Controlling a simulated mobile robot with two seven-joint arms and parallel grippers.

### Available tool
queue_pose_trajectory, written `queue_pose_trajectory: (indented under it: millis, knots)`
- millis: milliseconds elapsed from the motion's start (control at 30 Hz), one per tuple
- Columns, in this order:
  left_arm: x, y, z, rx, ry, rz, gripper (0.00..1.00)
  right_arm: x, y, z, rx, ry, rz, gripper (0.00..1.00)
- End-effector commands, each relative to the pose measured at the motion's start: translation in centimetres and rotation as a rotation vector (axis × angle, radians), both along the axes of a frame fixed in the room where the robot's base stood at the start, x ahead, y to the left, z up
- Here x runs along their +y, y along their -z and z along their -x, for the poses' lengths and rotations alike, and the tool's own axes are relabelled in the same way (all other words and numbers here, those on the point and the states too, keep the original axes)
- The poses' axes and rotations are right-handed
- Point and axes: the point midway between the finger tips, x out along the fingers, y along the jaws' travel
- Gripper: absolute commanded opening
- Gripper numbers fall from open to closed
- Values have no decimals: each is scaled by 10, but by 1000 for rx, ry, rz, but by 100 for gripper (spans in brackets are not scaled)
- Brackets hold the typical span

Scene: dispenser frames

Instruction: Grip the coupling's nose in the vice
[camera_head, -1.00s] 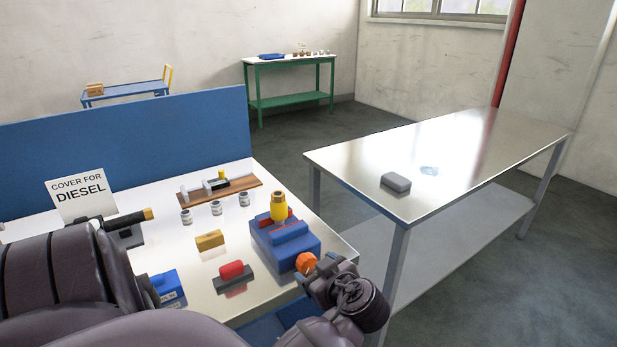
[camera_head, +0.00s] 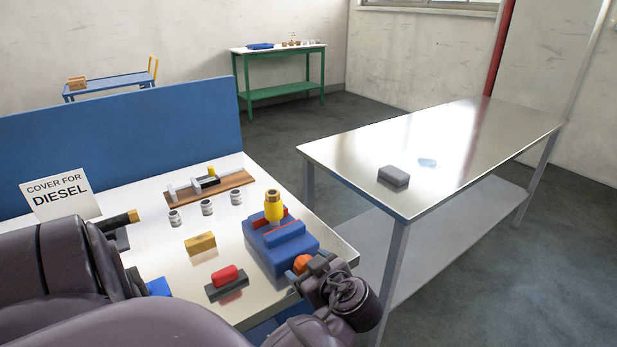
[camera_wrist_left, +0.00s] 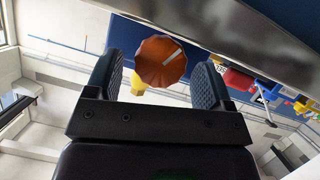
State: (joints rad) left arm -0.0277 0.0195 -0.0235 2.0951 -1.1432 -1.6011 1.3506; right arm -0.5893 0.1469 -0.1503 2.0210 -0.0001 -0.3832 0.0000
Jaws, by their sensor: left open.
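The vice (camera_head: 283,250) is a blue block with red jaws near the bench's right end. The yellow coupling (camera_head: 273,208) stands upright at the jaws, its lower end hidden among them; I cannot tell if they press on it. An orange knob (camera_head: 301,263) sits at the vice's near side. My left gripper (camera_head: 316,270) is at this knob. In the left wrist view the gripper (camera_wrist_left: 156,84) is open, with the ribbed orange knob (camera_wrist_left: 160,60) between and just beyond its fingers. A yellow part (camera_wrist_left: 138,82) shows behind the knob. My right gripper is out of view.
A steel table (camera_head: 450,150) with a grey block (camera_head: 393,176) stands right.

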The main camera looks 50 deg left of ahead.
Motion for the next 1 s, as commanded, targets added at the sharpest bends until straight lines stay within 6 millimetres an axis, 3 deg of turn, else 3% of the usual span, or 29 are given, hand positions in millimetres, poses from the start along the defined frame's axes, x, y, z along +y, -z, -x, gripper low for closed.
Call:
queue_pose_trajectory:
  millis: [167, 500, 733, 1000]
  knots:
    - [0, 0, 0, 0, 0, 0, 75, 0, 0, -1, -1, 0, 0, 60]
    - [0, 0, 0, 0, 0, 0, 26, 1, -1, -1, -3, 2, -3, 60]
    - [0, -5, -1, 64, -3, -5, 26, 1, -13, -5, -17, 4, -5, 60]
    - [-1, -6, -5, 331, -2, -27, 26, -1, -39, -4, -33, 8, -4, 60]
